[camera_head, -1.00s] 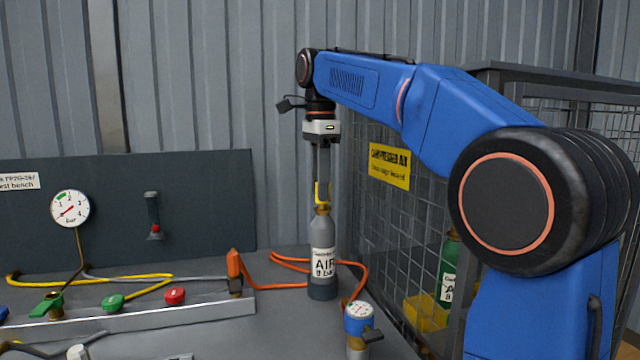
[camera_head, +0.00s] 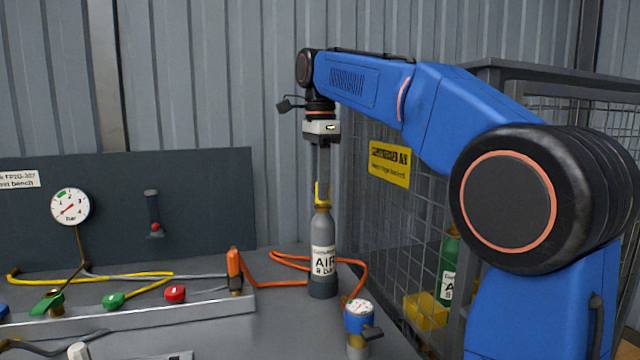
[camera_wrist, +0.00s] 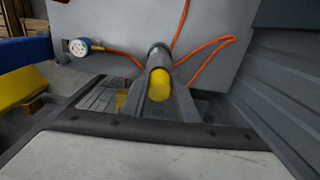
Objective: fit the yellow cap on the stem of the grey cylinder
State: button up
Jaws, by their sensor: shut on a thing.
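The grey cylinder (camera_head: 323,238), labelled AIR, stands upright on the bench near its right end. The yellow cap (camera_head: 322,191) is at the top of the cylinder, over its stem. My gripper (camera_head: 322,188) points straight down above the cylinder and is shut on the cap. In the wrist view the yellow cap (camera_wrist: 159,84) shows between the grey fingers, in line with the cylinder top (camera_wrist: 158,52) behind it. The stem is hidden, so I cannot tell how far the cap sits on it.
A blue gauge fitting (camera_head: 358,325) stands in front of the cylinder. An orange hose (camera_head: 285,262) curls behind it. A mesh cage (camera_head: 385,220) with a green cylinder (camera_head: 447,268) and a yellow crate (camera_head: 425,311) is at the right. A gauge panel (camera_head: 110,220) stands at the left.

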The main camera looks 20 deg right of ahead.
jog(key=shift+f, duration=0.55)
jog(key=o, duration=1.1)
jog(key=shift+o, duration=0.2)
jog(key=shift+r, duration=0.15)
